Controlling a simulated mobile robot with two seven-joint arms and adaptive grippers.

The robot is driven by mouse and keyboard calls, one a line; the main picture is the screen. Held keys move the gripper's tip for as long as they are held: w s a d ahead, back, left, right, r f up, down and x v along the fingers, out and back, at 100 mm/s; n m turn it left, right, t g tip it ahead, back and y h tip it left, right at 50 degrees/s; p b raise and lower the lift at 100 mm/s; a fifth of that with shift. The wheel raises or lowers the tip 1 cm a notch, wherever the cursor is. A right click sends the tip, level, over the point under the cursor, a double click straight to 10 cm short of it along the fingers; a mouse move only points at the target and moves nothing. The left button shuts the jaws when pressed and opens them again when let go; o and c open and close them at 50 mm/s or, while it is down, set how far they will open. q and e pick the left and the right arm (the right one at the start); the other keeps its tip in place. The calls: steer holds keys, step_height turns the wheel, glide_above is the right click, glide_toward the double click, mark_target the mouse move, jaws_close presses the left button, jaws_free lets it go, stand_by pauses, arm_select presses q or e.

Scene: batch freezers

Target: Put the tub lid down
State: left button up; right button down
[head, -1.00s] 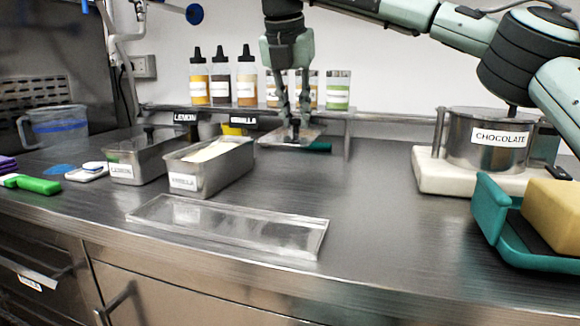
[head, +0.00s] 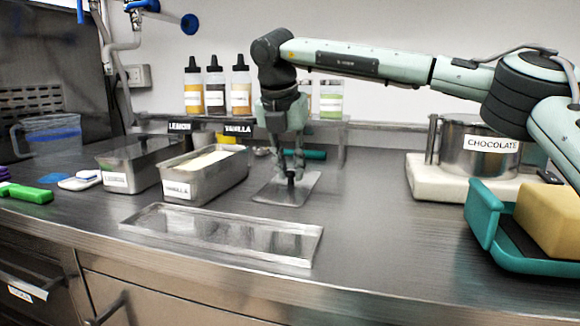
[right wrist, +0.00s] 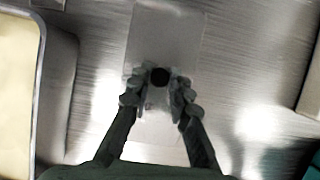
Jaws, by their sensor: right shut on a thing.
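The tub lid (head: 304,189) is a flat, clear-grey rectangle with a black knob. It lies level at or just above the bare counter, right of the vanilla tub; I cannot tell if it touches. My right gripper (head: 291,174) points down over it, shut on the knob. In the right wrist view the fingers (right wrist: 158,84) close around the knob, with the lid (right wrist: 170,38) beneath. The vanilla tub (head: 178,189) stands uncovered, its pale content showing. It is also at the left edge of the right wrist view (right wrist: 60,90). My left gripper is not in view.
A long shallow metal tray (head: 222,250) lies at the counter's front. The lemon tub (head: 116,178) stands left of the vanilla tub. A chocolate pot (head: 470,155) on a white base and a teal holder with a yellow sponge (head: 556,218) are right. Counter between is clear.

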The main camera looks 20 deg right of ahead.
steer(key=c, duration=1.4)
jaws_free()
steer(key=v, duration=1.2)
